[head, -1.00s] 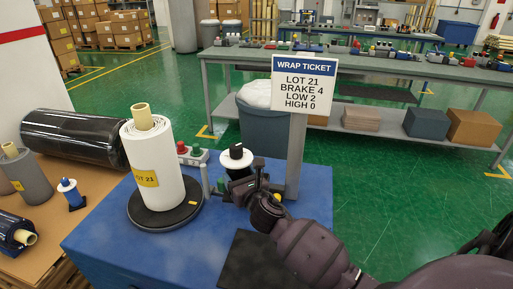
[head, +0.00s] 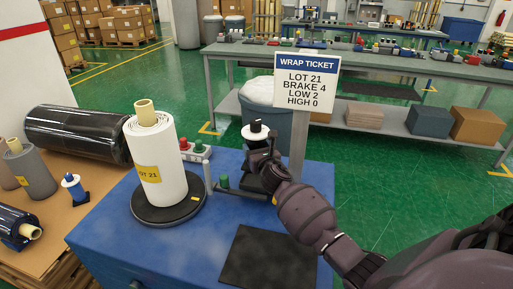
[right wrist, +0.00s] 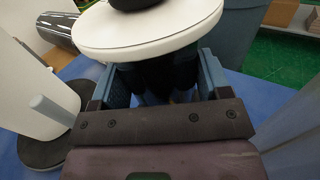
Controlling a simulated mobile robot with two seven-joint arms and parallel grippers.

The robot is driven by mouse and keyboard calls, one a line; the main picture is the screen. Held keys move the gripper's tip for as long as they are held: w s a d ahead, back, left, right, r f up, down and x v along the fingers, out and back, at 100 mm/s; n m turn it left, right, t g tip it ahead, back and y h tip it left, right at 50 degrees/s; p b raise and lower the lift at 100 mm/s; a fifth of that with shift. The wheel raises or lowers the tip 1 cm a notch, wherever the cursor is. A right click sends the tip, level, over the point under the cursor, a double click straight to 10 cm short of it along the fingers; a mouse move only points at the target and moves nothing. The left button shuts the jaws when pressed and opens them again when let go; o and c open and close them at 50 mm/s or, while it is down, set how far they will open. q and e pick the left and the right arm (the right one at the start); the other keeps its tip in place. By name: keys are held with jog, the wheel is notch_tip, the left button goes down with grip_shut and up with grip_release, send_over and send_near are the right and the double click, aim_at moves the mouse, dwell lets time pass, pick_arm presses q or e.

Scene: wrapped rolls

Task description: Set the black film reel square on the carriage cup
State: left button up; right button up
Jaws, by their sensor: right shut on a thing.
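The black film reel shows in the head view as a white disc (head: 255,132) with a black hub on top. My right gripper (head: 262,152) is shut on it below the disc, near the ticket post. In the right wrist view the white disc (right wrist: 150,30) lies across the top, and dark film is between the blue fingers (right wrist: 165,85). The disc looks roughly level there. A dark block (head: 248,186) stands below the gripper, beside a green-topped post (head: 224,182). I cannot tell whether this is the carriage, and no cup is clearly visible. My left gripper is out of view.
A tall white roll (head: 160,165) stands on a black turntable (head: 150,213) left of the gripper. The ticket sign (head: 307,80) is close right. A black mat (head: 265,258) lies in front.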

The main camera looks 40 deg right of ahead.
jog(key=shift+f+b, duration=0.5)
jog(key=shift+f, duration=0.35)
jog(key=shift+f+b, duration=0.45)
jog(key=shift+f, duration=0.2)
jog(key=shift+f+b, duration=1.1)
jog(key=shift+f, duration=0.45)
jog(key=shift+f+b, duration=0.35)
jog(key=shift+f, duration=0.05)
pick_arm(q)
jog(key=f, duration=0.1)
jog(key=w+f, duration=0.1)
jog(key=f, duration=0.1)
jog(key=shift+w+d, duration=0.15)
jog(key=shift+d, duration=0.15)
pick_arm(e)
jog(key=shift+r, duration=0.1)
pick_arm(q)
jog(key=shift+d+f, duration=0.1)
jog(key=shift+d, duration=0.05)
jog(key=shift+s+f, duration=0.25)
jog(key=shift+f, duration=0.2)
pick_arm(e)
jog(key=shift+f, duration=0.45)
